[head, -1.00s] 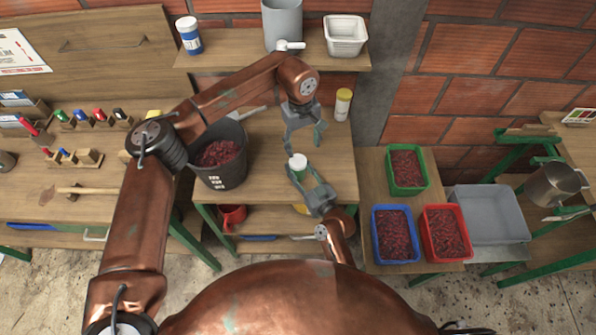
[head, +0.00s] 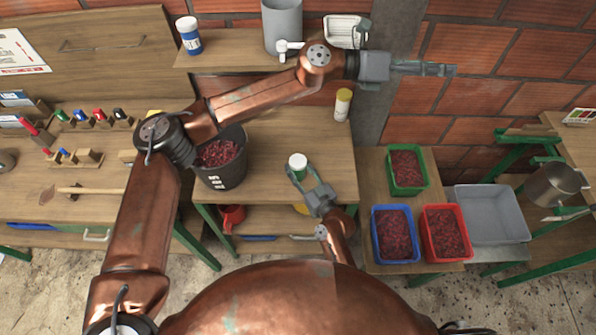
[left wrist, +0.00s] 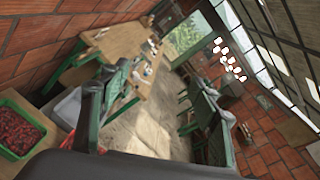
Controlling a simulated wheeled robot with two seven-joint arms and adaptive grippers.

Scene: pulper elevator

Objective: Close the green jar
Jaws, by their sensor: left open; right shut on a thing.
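The green jar (head: 300,174) is at the front right of the middle table in the head view. A round white top (head: 297,160) sits on it; I cannot tell whether it is a lid screwed fully down. My right gripper (head: 303,180) is shut on the green jar from the front, and its fingers partly hide the jar body. My left gripper (head: 450,69) is open and empty, high at the right in front of the brick wall, well away from the jar. Its two fingers also frame the left wrist view, with nothing between them.
A dark bucket of red berries (head: 222,168) stands left of the jar. A yellow-lidded jar (head: 342,104) is behind it. Green (head: 425,182), blue (head: 379,256) and red (head: 465,253) crates and a grey tub (head: 490,214) are at the right. The tabletop around the jar is mostly clear.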

